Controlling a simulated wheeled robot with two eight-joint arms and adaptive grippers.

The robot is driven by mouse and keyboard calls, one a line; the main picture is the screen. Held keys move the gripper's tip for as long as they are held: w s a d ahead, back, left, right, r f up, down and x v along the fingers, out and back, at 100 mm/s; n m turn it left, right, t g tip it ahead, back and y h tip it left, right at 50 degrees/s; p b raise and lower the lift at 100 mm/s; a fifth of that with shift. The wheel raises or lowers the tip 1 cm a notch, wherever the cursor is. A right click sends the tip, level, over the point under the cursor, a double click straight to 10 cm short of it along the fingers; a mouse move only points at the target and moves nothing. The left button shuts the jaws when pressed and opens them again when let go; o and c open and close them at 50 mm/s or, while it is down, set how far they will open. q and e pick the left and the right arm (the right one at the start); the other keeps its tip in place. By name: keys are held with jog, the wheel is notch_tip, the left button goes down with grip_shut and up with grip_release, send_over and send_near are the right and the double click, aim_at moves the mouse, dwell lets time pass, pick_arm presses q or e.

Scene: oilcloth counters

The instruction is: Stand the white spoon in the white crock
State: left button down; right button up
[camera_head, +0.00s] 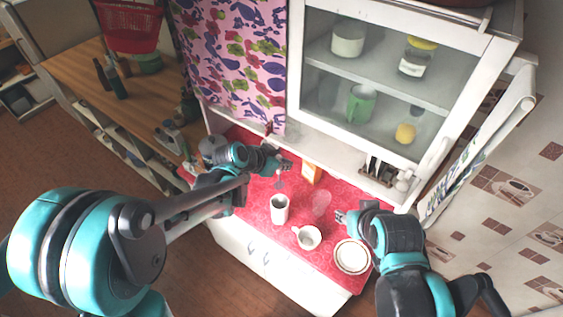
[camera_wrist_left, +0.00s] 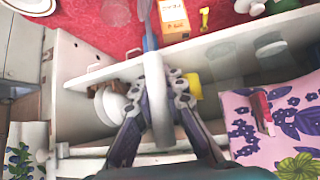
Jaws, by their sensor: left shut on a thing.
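The white crock (camera_head: 279,210) stands upright on the red counter, its mouth facing up. My left gripper (camera_head: 284,164) is behind and above the crock, apart from it. It is shut on the white spoon (camera_head: 279,181), which hangs down below the fingers. In the left wrist view the spoon (camera_wrist_left: 155,95) lies between the two fingers (camera_wrist_left: 160,110), its far end pointing to the top edge. The crock cannot be made out in that view. My right gripper (camera_head: 341,216) is low over the counter's right side, near the plate; its finger opening is unclear.
A white mug (camera_head: 308,238) and a plate (camera_head: 352,257) stand right of the crock. A clear glass (camera_head: 321,204) and an orange carton (camera_head: 311,171) stand behind. A glazed white cabinet (camera_head: 380,80) and a floral curtain (camera_head: 235,60) bound the counter's back.

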pick_arm(q)
notch_tip(320, 180, down, 14)
jog(key=b, duration=1.2)
jog(key=shift+f, duration=0.25)
jog(key=c, duration=1.5)
grip_release()
jog(key=shift+s, duration=0.1)
jog(key=v, duration=1.2)
jog(key=shift+d, duration=0.1)
